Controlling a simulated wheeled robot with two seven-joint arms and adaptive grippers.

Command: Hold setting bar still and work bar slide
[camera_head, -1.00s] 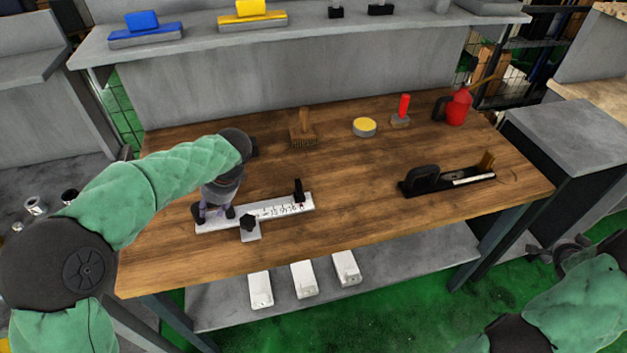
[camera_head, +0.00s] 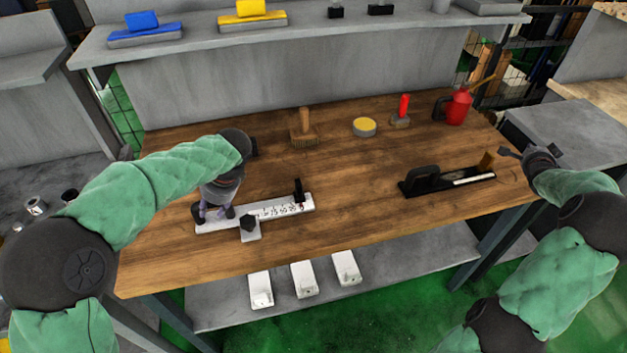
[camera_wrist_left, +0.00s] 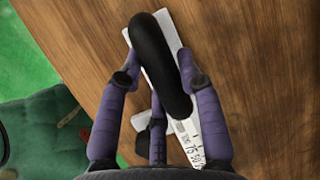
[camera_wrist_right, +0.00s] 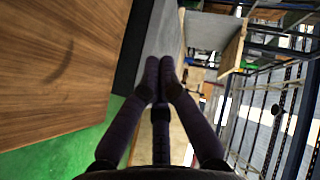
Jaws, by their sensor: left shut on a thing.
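The setting bar is a white bar with a printed scale (camera_head: 270,209) lying on the left part of the wooden bench. My left gripper (camera_head: 215,212) is at its left end, shut on the black handle. The left wrist view shows this handle (camera_wrist_left: 160,65) between the purple fingers, with part of the scale (camera_wrist_left: 190,140) below it. A slide piece with a black knob (camera_head: 249,228) sits at the bar's front edge, and a black upright (camera_head: 298,191) stands near its right end. My right gripper (camera_head: 515,152) is shut and empty beyond the bench's right edge; its fingertips (camera_wrist_right: 160,75) meet.
A black tool with a handle (camera_head: 440,182) lies at the right of the bench (camera_head: 345,220). A brush (camera_head: 304,133), a yellow-topped tin (camera_head: 364,127), a red-handled tool (camera_head: 402,115) and a red can (camera_head: 457,107) stand along the back. The middle front is clear.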

